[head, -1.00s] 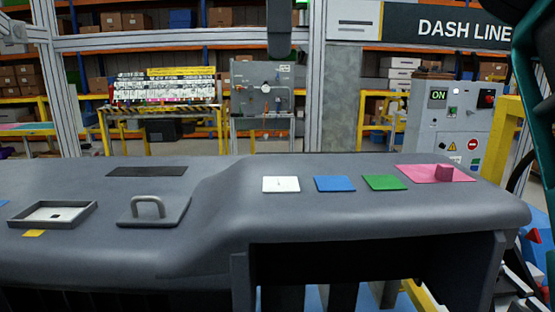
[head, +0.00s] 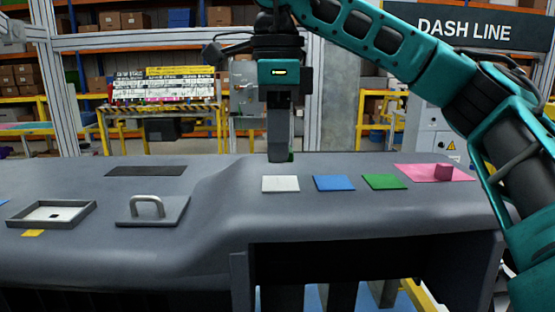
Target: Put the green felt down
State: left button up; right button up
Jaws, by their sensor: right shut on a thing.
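My right gripper (head: 279,158) points straight down at the back edge of the dashboard, behind the white square. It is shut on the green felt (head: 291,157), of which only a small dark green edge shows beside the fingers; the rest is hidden. I cannot tell whether the felt touches the dashboard (head: 215,215). A flat green square (head: 384,182) lies on the dashboard to the right, beside a blue square (head: 334,183) and a white square (head: 281,184). My left gripper is not in view.
On the left are a handled plate (head: 170,212), a shallow grey tray (head: 88,213) and a dark strip (head: 146,171). The dashboard between the handled plate and white square is clear.

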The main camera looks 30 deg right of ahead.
jog(key=shift+f, duration=1.75)
jog(key=shift+f, duration=0.15)
jog(key=o, duration=1)
notch_tip(320, 180, up, 12)
